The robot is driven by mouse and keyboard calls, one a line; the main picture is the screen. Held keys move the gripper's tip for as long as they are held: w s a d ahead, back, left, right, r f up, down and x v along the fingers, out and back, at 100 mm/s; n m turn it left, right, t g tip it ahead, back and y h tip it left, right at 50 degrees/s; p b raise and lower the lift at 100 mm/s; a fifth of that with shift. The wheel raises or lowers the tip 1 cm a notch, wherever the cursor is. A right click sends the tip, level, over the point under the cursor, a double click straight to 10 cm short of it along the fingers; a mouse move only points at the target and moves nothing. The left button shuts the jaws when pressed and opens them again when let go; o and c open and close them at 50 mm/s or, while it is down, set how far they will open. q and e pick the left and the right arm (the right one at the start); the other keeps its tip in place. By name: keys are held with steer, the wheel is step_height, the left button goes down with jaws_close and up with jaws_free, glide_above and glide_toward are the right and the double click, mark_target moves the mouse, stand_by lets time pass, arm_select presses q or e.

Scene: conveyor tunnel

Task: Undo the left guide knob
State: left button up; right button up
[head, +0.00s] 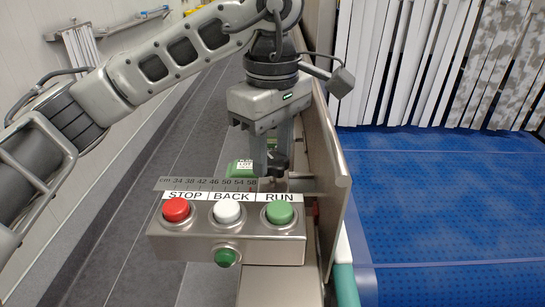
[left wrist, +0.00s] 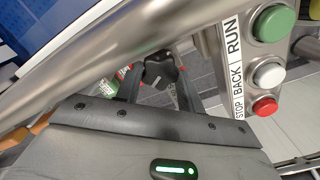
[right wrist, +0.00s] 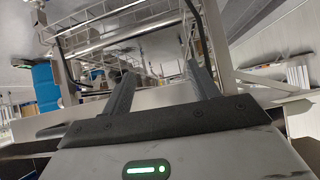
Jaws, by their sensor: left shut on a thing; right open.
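The left guide knob is a black lobed knob (head: 278,161) just behind the control box, beside the metal side rail. It also shows in the left wrist view (left wrist: 160,70), between the two fingers. My left gripper (head: 273,150) points down over the knob and is shut on it. The fingers partly hide the knob in the head view. My right gripper (right wrist: 160,75) shows only in its own wrist view, with its fingers apart and nothing between them.
A control box (head: 190,248) with red, white and green buttons stands just in front of the knob. A scale strip (head: 205,184) lies behind its labels. The metal side rail (head: 335,180) borders the blue belt (head: 440,220). White strip curtains (head: 410,60) hang over the belt.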

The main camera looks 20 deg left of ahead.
arm_select(q)
steer(key=n+b, duration=0.1)
steer(key=n, duration=0.2)
steer(key=shift+n, duration=0.3)
steer(key=n+b, duration=0.1)
steer(key=n, duration=0.1)
steer(key=shift+n, duration=0.4)
steer(key=n, duration=0.2)
steer(key=shift+n+b, duration=0.35)
steer(key=shift+n, duration=0.05)
steer(key=n, duration=0.2)
steer(key=shift+n+b, duration=0.3)
steer(key=n, duration=0.3)
steer(key=shift+n+b, duration=0.3)
steer(key=shift+b, duration=0.1)
steer(key=n+b, duration=0.1)
steer(key=n, duration=0.4)
steer(key=shift+n, duration=0.3)
steer(key=n, duration=0.2)
steer(key=shift+n+b, duration=0.3)
steer(key=shift+r+n+b, duration=0.1)
steer(key=shift+n+b, duration=0.25)
steer(key=shift+n, duration=1.45)
arm_select(e)
steer(key=shift+w+a+f+t+y, duration=0.15)
steer(key=shift+a+f, duration=0.1)
steer(key=shift+f, duration=0.4)
steer(key=shift+w+a+f+t+y, duration=0.15)
steer(key=shift+a+f, duration=0.05)
steer(key=shift+f, duration=0.45)
